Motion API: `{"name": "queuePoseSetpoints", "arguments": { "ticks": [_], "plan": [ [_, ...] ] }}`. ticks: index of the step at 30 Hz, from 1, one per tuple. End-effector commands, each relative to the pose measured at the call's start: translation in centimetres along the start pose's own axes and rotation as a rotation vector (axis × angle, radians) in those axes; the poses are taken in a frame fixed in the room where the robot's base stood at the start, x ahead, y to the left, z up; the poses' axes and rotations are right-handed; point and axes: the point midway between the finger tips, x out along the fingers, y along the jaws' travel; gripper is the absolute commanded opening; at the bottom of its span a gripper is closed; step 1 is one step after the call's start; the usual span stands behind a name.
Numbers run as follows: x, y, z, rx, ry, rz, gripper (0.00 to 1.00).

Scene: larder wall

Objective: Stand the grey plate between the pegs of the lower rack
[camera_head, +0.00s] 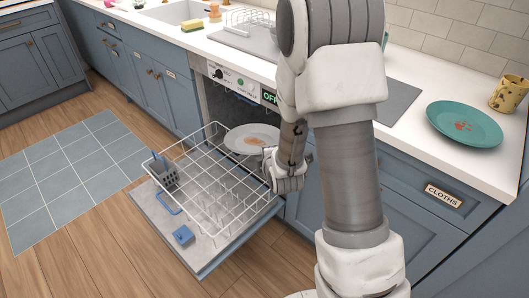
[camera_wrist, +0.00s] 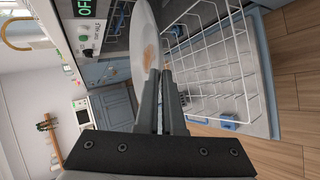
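The grey plate (camera_head: 250,137) has brownish stains on its face. My gripper (camera_head: 276,168) is shut on its near edge and holds it over the back right part of the lower rack, close to the dishwasher opening. In the wrist view the plate (camera_wrist: 143,42) rises from between the two fingers (camera_wrist: 162,78), seen at a steep angle. The lower rack (camera_head: 213,190) is white wire, pulled out over the lowered door. It also shows in the wrist view (camera_wrist: 216,64). Its individual pegs are hard to tell from the other wires.
A grey cutlery basket (camera_head: 163,171) stands at the rack's left end. A blue piece (camera_head: 183,235) is on the open door (camera_head: 207,256). Above, the counter (camera_head: 400,60) carries a teal stained plate (camera_head: 464,122) and a yellow mug (camera_head: 509,94). The floor left of the door is clear.

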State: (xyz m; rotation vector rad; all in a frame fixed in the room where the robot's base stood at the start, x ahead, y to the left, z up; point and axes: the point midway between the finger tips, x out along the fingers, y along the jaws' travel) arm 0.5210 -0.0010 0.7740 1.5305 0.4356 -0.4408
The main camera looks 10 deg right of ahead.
Motion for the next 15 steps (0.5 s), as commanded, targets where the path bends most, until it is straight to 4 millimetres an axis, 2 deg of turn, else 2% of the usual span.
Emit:
{"name": "queuePoseSetpoints", "arguments": {
  "ticks": [8, 15],
  "plan": [
    [0.3, -0.9, 0.0, 0.014, 0.004, -0.202, 0.00],
    [0.3, -0.8, 0.5, 0.033, 0.006, -0.369, 0.00]
  ]
}}
